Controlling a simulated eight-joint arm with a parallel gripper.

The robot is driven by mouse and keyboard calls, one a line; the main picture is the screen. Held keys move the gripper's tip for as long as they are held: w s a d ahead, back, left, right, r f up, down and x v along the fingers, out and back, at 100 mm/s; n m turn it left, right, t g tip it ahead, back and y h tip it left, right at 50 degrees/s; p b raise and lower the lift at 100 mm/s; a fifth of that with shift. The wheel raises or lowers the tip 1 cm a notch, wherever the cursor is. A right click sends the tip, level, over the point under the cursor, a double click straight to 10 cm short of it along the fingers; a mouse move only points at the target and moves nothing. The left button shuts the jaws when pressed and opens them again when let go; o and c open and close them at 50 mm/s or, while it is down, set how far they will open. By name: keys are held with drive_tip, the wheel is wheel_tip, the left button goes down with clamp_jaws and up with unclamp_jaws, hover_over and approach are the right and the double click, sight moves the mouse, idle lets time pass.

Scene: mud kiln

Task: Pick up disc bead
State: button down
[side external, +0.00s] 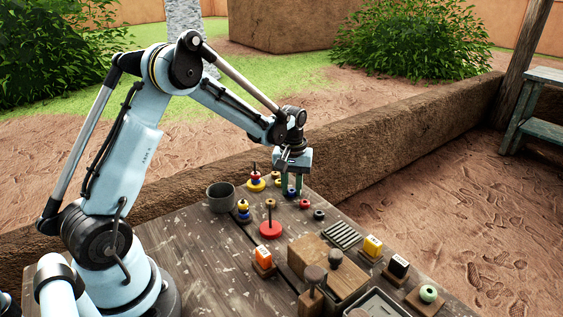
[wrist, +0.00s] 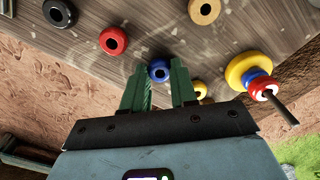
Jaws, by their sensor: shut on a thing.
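A blue disc bead (wrist: 158,71) with a dark centre hole sits between the two green fingers of my gripper (wrist: 160,78) in the wrist view. My gripper is shut on it. In the side external view my gripper (side external: 291,191) points down at the far part of the table, low over the wood, with the blue bead (side external: 291,190) between its fingers. I cannot tell whether the bead still touches the table. A red bead (wrist: 113,40), a black bead (wrist: 58,13), a tan bead (wrist: 204,11) and a yellow bead (wrist: 198,89) lie loose around it.
A peg with stacked yellow, blue and red beads (wrist: 251,75) stands close by. On the table (side external: 190,245) are a grey cup (side external: 221,197), a red-based peg (side external: 270,229), a wooden block (side external: 327,267) and a slotted grey plate (side external: 342,235). A mud wall (side external: 400,140) runs behind.

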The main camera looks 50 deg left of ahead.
sight(293, 192)
drive_tip(key=shift+r, duration=0.5)
drive_tip(key=r, duration=0.2)
drive_tip(key=d+r, duration=0.1)
drive_tip(key=shift+s+r, duration=0.15)
drive_tip(key=shift+r, duration=0.2)
drive_tip(key=s+d+r, duration=0.3)
drive_tip(key=d+r, duration=0.3)
drive_tip(key=d, duration=0.4)
drive_tip(key=shift+d+r, duration=0.15)
drive_tip(key=c, duration=1.4)
unclamp_jaws()
drive_tip(key=c, duration=0.3)
drive_tip(key=s+a+r, duration=0.1)
drive_tip(key=s, duration=0.2)
drive_tip(key=s+a+r, duration=0.1)
drive_tip(key=s, duration=0.2)
drive_tip(key=s+a+r, duration=0.1)
drive_tip(key=s, duration=0.2)
drive_tip(key=shift+a+r, duration=0.15)
drive_tip(key=shift+f, duration=2.4)
